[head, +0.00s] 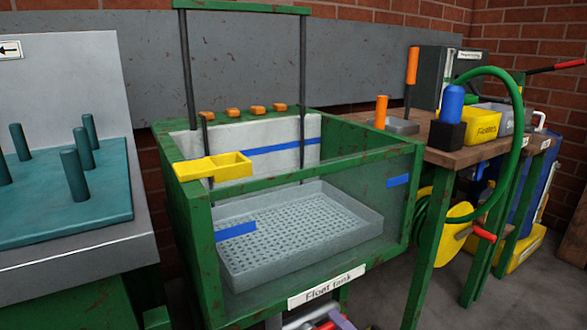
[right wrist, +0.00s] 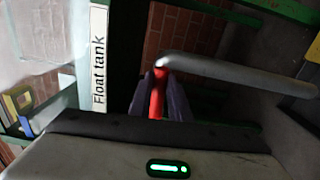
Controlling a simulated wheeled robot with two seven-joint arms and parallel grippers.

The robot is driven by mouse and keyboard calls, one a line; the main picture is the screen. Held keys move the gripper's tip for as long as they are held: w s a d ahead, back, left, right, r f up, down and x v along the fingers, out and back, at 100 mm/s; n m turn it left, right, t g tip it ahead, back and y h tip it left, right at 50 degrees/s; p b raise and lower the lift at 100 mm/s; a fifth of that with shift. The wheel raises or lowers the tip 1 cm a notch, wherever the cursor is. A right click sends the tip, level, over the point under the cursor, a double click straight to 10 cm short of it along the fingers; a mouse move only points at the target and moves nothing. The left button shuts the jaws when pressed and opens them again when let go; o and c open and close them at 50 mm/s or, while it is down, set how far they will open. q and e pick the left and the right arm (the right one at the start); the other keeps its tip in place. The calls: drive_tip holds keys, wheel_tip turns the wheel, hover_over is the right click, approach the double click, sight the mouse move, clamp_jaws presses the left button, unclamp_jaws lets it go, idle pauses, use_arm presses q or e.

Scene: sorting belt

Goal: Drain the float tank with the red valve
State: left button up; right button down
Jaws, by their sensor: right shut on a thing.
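The float tank (head: 296,288), a green-framed box with clear walls and blue level marks, stands in the middle of the head view. A grey perforated tray (head: 300,243) sits inside it; I cannot make out the water level. My right gripper (head: 325,322) shows at the bottom edge, below the tank's label. In the right wrist view, the gripper (right wrist: 160,108) is shut on the red valve handle (right wrist: 158,92), beside a grey pipe (right wrist: 235,73). The fingers hide part of the handle. My left gripper is not in view.
A yellow scoop-like tray (head: 213,166) hangs at the tank's left side. Several orange blocks (head: 232,113) line the back rim. A teal pegged board (head: 65,215) lies at left. A wooden bench (head: 440,157) with a green hose (head: 518,120) stands at right.

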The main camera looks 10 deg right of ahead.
drive_tip(key=shift+s+a, duration=0.1)
drive_tip(key=shift+a, duration=0.15)
